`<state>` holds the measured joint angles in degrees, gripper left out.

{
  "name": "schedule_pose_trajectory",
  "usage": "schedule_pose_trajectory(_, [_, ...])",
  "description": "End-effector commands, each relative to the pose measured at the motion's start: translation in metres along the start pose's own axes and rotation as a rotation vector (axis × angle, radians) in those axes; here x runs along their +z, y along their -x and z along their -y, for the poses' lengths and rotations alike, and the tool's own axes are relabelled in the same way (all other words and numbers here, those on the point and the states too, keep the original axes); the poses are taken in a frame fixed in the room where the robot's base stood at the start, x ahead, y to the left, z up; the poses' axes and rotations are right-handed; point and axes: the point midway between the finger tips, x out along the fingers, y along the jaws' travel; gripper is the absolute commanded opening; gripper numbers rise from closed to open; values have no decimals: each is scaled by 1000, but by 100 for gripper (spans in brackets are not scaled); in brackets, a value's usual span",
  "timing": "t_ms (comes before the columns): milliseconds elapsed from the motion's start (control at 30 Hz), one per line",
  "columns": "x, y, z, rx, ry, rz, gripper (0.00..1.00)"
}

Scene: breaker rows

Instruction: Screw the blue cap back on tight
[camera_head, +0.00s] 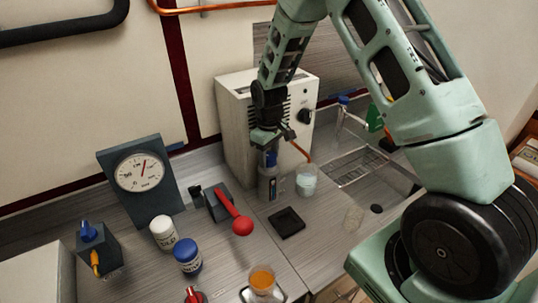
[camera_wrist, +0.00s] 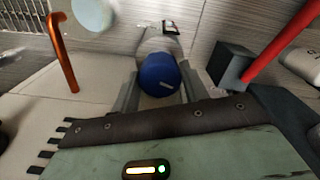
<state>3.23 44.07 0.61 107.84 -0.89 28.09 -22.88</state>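The blue cap (camera_wrist: 160,76) sits between the two fingers of my gripper (camera_wrist: 158,90) in the wrist view, with a finger against each side. In the head view my gripper (camera_head: 270,150) points down, and the blue cap (camera_head: 270,159) shows between its fingers. The grey bottle (camera_head: 269,185) stands upright on the counter right below the cap. The bottle (camera_wrist: 158,42) also shows beyond the cap in the wrist view. The cap is in line with the bottle's top, but the fingers hide the neck, and I cannot tell how the cap is seated.
A beaker (camera_head: 307,181) under an orange spout (camera_head: 300,151) stands close right of the bottle. A red-handled lever (camera_head: 236,216) is to the left, a black square pad (camera_head: 287,223) in front. A blue-lidded jar (camera_head: 187,257) and white jar (camera_head: 163,233) stand farther left. A pale machine (camera_head: 237,120) rises behind.

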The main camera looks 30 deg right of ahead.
Motion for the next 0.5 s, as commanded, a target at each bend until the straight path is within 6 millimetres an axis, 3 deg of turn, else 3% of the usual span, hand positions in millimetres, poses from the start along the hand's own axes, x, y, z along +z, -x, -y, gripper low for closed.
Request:
schedule_pose_trajectory(33, [0,0,0,0,1,1,59])
schedule_pose_trajectory(67, [0,0,0,0,1,1,68])
schedule_pose_trajectory(367, [0,1,0,0,2,0,68])
schedule_pose_trajectory(500, [-1,10,0,1,2,-2,68])
